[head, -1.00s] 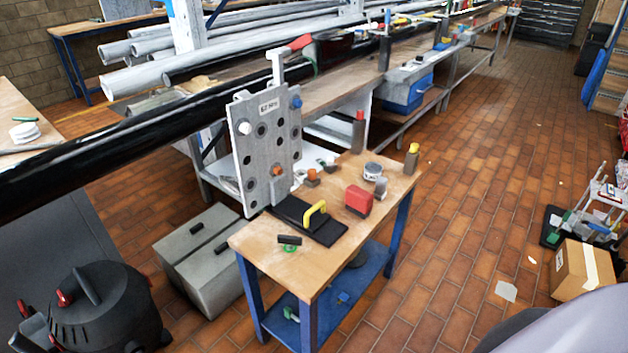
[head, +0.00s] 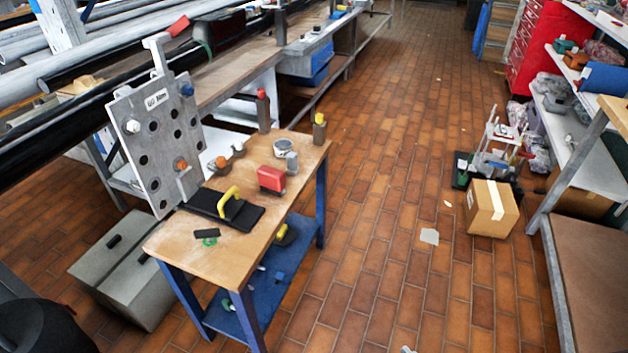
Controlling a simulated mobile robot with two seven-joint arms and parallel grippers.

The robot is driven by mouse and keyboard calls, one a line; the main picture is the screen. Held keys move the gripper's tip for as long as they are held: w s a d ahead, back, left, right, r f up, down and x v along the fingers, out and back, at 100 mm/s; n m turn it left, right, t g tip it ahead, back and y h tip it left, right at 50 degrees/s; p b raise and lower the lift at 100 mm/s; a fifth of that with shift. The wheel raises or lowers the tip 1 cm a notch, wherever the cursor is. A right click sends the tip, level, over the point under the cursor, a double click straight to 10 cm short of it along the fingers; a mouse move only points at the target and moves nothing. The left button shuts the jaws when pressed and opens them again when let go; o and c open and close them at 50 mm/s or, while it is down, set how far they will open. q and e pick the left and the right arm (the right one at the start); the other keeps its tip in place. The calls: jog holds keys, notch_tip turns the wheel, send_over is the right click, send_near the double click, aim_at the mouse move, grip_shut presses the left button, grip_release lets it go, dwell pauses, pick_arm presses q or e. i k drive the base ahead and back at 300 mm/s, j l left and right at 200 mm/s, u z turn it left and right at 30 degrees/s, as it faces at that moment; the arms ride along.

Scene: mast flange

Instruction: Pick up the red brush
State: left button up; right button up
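A red block-shaped thing (head: 271,180), which looks like the red brush, stands on the wooden top of a small blue-legged table (head: 180,239). It is right of the middle of the tabletop, apart from the black board with a yellow handle (head: 230,204). Its underside and any bristles are too small to make out. Neither of my grippers shows in the head view.
A grey holed plate (head: 155,140) stands upright at the table's left. A tin (head: 283,148), a grey cylinder (head: 292,162) and a yellow-topped post (head: 319,130) stand near the brush. Grey boxes (head: 110,262) sit left. A cardboard box (head: 490,208) lies right; tiled floor between is mostly clear.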

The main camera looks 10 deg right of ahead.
aim_at(272, 181)
jog(key=u, duration=0.8)
jog(key=l+u, duration=0.3)
jog(key=u, duration=0.15)
jog(key=l+u, duration=0.7)
jog(key=k+l+u, duration=0.25)
jog(key=k+l, duration=0.1)
jog(key=l, duration=0.3)
jog(key=k+l+u, duration=0.1)
jog(key=l, duration=0.3)
jog(key=k+l, duration=0.1)
jog(key=l, duration=0.3)
jog(key=k+l+u, duration=0.1)
jog(key=l, duration=0.3)
jog(key=i+l, duration=0.15)
jog(key=i, duration=0.15)
